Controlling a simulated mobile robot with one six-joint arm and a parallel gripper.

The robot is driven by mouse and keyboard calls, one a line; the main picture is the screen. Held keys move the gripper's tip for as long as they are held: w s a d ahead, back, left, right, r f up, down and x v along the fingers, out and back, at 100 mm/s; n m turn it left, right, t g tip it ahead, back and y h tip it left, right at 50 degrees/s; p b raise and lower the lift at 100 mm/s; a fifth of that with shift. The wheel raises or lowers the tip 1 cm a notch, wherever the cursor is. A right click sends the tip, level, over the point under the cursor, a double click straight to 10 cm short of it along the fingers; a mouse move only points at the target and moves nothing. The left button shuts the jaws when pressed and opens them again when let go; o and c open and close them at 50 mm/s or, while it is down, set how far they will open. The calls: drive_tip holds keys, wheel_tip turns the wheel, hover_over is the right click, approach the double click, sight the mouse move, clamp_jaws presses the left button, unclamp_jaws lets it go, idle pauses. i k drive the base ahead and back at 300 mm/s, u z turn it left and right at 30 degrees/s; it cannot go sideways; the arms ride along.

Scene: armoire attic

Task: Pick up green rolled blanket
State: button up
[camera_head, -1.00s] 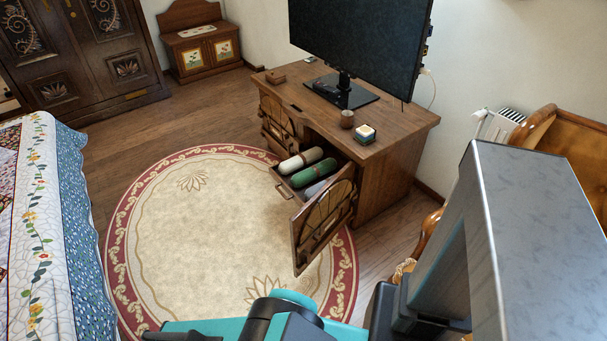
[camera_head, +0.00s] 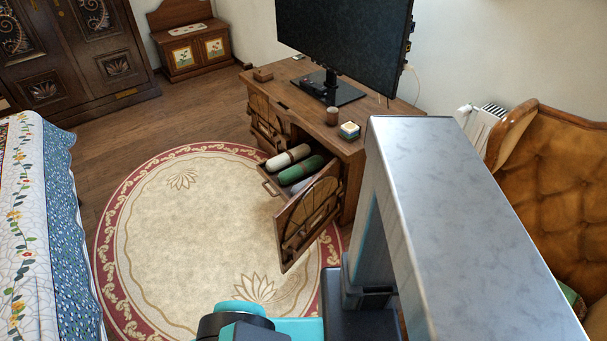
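The green rolled blanket (camera_head: 301,171) lies in a pulled-out drawer (camera_head: 269,182) of the wooden TV cabinet (camera_head: 352,158). A cream rolled blanket (camera_head: 287,157) lies beside it on the far left side. A greyish roll shows partly on its other side, half hidden by the open cabinet door (camera_head: 308,214). My gripper's fingers are not visible. Parts of my arm fill the lower middle and right of the view, apart from the drawer.
The open door juts out over the round rug (camera_head: 185,235), in front of the drawer's right side. A TV (camera_head: 345,45) and small items stand on the cabinet. A bed (camera_head: 40,230) is at left, a tufted armchair (camera_head: 560,190) at right. The rug is clear.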

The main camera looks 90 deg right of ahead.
sight(302, 169)
drive_tip(key=u, duration=0.1)
drive_tip(key=k, duration=0.6)
drive_tip(key=u, duration=1.45)
drive_tip(key=i, duration=0.15)
drive_tip(key=z, duration=2.25)
drive_tip(key=k, duration=0.65)
drive_tip(key=z, duration=0.4)
drive_tip(key=i, duration=0.65)
drive_tip(key=z, duration=0.1)
